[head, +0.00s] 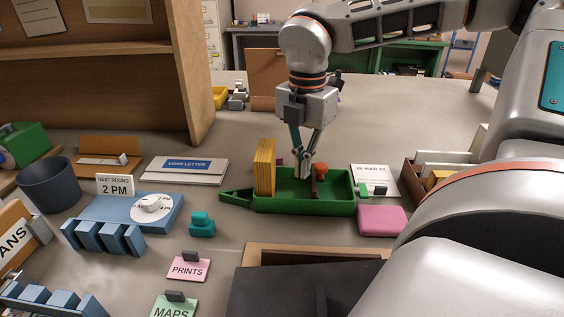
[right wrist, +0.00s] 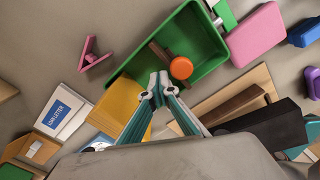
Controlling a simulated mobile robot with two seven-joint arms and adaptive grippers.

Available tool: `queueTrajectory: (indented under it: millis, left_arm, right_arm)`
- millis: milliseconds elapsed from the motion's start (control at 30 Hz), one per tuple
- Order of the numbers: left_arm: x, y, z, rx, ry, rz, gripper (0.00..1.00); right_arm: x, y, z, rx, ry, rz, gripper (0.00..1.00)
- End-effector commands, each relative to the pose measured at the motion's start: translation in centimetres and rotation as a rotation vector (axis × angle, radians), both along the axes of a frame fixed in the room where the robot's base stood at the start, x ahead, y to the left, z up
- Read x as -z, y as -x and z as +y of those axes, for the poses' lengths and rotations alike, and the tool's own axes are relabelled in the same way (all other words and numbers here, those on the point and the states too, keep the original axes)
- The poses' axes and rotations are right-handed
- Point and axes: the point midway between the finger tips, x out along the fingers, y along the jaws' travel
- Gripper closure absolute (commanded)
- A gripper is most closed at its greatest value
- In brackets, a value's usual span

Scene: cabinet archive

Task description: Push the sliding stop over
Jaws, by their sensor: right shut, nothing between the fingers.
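The green tray (head: 300,207) stands mid-table, with upright yellow cards (head: 265,168) at its left end. The sliding stop is a dark brown bar with an orange knob (head: 321,168), standing across the tray to the right of the cards with a gap between. My right gripper (head: 303,176) points down into that gap, shut and empty, its tips close to the stop's left side. In the right wrist view, the shut fingertips (right wrist: 160,80) are between the cards (right wrist: 118,105) and the orange knob (right wrist: 181,68); I cannot tell whether they touch the stop. My left gripper is out of view.
A pink block (head: 382,220) and a date card (head: 375,178) lie right of the tray. A teal stamp (head: 202,224) and a blue rack with a dial (head: 150,205) are left. A wooden-edged dark box (head: 290,285) is in front.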

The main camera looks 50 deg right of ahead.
Motion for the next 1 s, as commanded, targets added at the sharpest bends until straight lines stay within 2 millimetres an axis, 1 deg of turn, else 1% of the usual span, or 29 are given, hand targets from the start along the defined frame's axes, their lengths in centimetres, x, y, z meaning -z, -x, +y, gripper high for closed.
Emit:
queueTrajectory:
  millis: [1000]
  left_arm:
    - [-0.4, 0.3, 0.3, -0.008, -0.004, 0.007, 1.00]
  right_arm:
    - [-0.1, 2.2, -1.7, -0.001, 0.001, -0.001, 1.00]
